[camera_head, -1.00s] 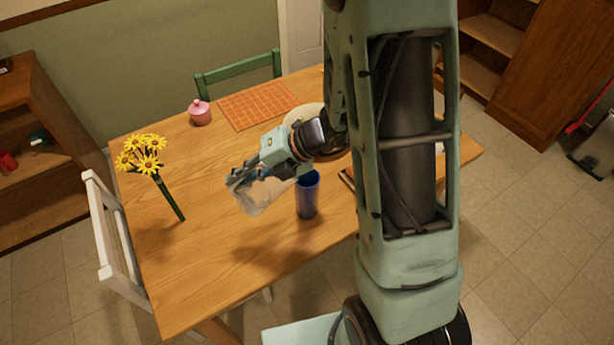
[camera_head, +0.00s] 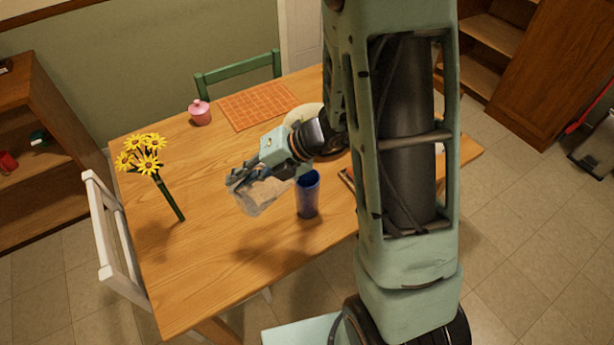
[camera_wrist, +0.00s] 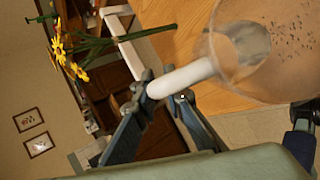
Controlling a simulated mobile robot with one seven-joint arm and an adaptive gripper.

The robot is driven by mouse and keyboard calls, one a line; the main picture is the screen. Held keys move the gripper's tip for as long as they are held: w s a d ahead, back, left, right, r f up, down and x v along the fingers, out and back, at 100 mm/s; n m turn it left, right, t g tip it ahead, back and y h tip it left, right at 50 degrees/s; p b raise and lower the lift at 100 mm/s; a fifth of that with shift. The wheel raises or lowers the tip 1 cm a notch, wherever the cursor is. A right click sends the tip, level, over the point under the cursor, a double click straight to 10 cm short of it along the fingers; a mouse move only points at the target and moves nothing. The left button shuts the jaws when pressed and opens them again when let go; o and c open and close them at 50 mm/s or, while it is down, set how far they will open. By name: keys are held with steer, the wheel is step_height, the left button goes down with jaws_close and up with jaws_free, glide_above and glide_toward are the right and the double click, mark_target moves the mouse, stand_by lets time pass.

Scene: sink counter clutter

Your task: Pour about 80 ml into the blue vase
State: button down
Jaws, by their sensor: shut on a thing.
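The blue vase (camera_head: 307,196) stands upright near the table's front edge, its open top facing up. My gripper (camera_head: 240,178) is just left of it and above the table, shut on the pale handle of a clear jug (camera_head: 262,196). The jug is tilted beside the vase, its body close to the vase's upper left side. In the wrist view the jug (camera_wrist: 262,50) shows at the upper right with small specks on its wall, and its handle sits between my fingers (camera_wrist: 166,90). I cannot make out a stream or the level inside the vase.
Yellow flowers (camera_head: 147,155) on green stems are at the table's left. A pink lidded pot (camera_head: 200,113) and an orange mat (camera_head: 258,105) are at the back. A pale plate (camera_head: 298,115) is partly hidden behind my arm. The table's front left is clear.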

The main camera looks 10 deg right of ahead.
mark_target(236, 192)
steer(key=shift+s+a+f+n+h+b, duration=0.15)
steer(key=shift+a+f+h, duration=0.15)
steer(key=shift+f+h, duration=0.3)
steer(key=shift+a+f+n+h+b, duration=0.15)
steer(key=shift+a+f+h, duration=0.2)
steer(key=shift+f, duration=0.4)
steer(key=shift+s+a+f+h+b, duration=0.15)
steer(key=shift+a+f+h, duration=0.1)
steer(key=shift+f+h, duration=0.35)
steer(key=a+f+h+b, duration=0.2)
steer(key=f+h, duration=0.1)
steer(key=f, duration=0.2)
steer(key=a+f+n+t+h+b, duration=0.1)
steer(key=a+f+h+b, duration=0.1)
steer(key=f+h+b, duration=0.1)
steer(key=shift+s+a+f+t+h, duration=0.2)
steer(key=shift+s+f+t+h, duration=0.15)
steer(key=shift+f, duration=0.5)
